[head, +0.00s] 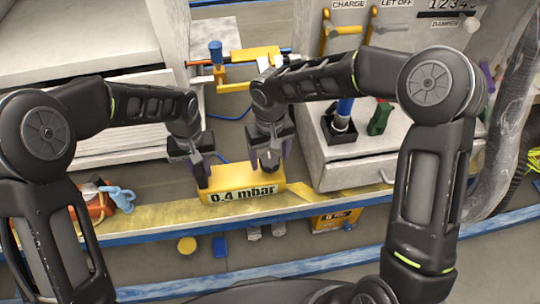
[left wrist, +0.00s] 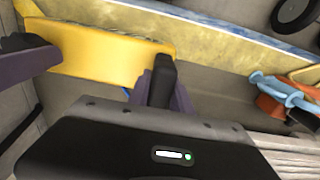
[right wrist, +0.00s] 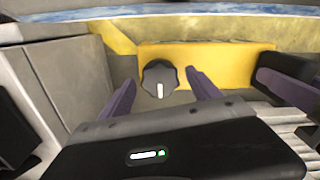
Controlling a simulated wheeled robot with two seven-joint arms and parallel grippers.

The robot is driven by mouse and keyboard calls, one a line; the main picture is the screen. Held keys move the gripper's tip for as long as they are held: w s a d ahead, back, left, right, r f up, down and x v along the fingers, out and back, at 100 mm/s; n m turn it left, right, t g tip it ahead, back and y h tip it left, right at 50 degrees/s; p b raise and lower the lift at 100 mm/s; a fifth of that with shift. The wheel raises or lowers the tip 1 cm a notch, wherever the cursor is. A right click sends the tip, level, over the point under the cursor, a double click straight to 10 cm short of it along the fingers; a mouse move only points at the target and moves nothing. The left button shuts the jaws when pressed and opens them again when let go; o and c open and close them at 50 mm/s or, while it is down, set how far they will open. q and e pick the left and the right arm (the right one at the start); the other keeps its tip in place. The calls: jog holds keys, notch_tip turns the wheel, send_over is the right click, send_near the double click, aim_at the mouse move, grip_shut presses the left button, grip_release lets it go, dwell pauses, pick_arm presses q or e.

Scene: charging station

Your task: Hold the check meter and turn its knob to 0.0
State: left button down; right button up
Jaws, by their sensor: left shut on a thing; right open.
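My right gripper (head: 268,157) is open above the meter's right part. In the right wrist view, the black knob (right wrist: 160,77) has a white pointer line toward the bottom of the picture. It appears between the right fingers (right wrist: 161,92); whether they touch it I cannot tell.
A yellow, blue-edged rail (head: 150,220) runs along the front. A red and blue item (head: 115,198) lies at left. A grey cabinet (head: 355,160) stands close right of my right gripper, with a blue-handled tool (head: 343,112) on it. A yellow clamp-like device (head: 245,65) stands behind.

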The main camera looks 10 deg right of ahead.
jog(key=shift+f, duration=0.15)
jog(key=shift+c, duration=0.3)
jog(key=c, duration=1.3)
jog(key=shift+n, duration=0.4)
jog(key=n, duration=1.1)
jog(key=shift+n, duration=0.3)
jog(key=n, duration=1.1)
jog(key=shift+n, duration=0.3)
